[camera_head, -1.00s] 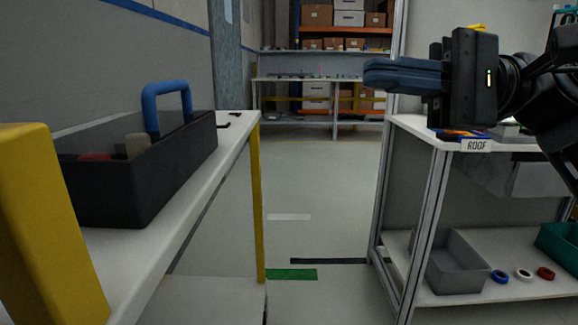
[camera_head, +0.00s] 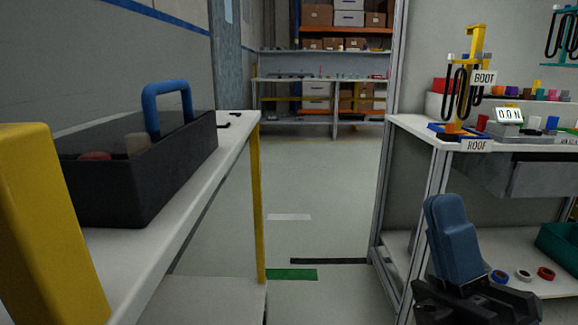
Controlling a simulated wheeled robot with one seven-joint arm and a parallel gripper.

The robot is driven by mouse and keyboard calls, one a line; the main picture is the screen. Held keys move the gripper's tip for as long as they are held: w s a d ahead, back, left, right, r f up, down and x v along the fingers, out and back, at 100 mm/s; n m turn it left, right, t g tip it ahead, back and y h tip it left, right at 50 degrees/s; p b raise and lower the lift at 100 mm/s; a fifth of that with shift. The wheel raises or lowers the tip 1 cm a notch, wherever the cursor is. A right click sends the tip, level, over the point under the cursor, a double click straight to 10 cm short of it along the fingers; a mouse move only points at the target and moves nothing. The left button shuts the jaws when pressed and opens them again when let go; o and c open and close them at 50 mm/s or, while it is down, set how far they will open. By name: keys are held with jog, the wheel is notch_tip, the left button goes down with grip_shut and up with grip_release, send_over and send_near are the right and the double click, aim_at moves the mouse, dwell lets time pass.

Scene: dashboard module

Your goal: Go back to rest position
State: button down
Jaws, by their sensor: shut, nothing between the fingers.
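My gripper (camera_head: 452,222) is at the lower right, in front of the right-hand bench's lower shelf. Its blue fingers point upward, are shut together and hold nothing.
A white table (camera_head: 190,222) on the left holds a dark toolbox (camera_head: 170,160) with a blue handle. The right bench (camera_head: 415,124) carries a yellow stand (camera_head: 474,50), a display and small coloured parts. Clear floor (camera_head: 325,205) lies between them. Shelving (camera_head: 345,30) stands at the back.

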jog(key=s+d+f+m+g+h, duration=0.4)
jog(key=s+f+m+g+h, duration=0.3)
jog(key=s+f+m, duration=0.65)
jog(key=s+d+f+m+g+h, duration=0.35)
jog(key=s+f+m+h, duration=0.45)
jog(key=s+f+m, duration=0.55)
notch_tip(320, 180, up, 31)
jog(key=s+p, duration=0.1)
jog(key=p, duration=2.8)
jog(key=shift+s+m+g, duration=0.2)
jog(key=shift+m+g, duration=0.1)
jog(key=shift+g, duration=0.15)
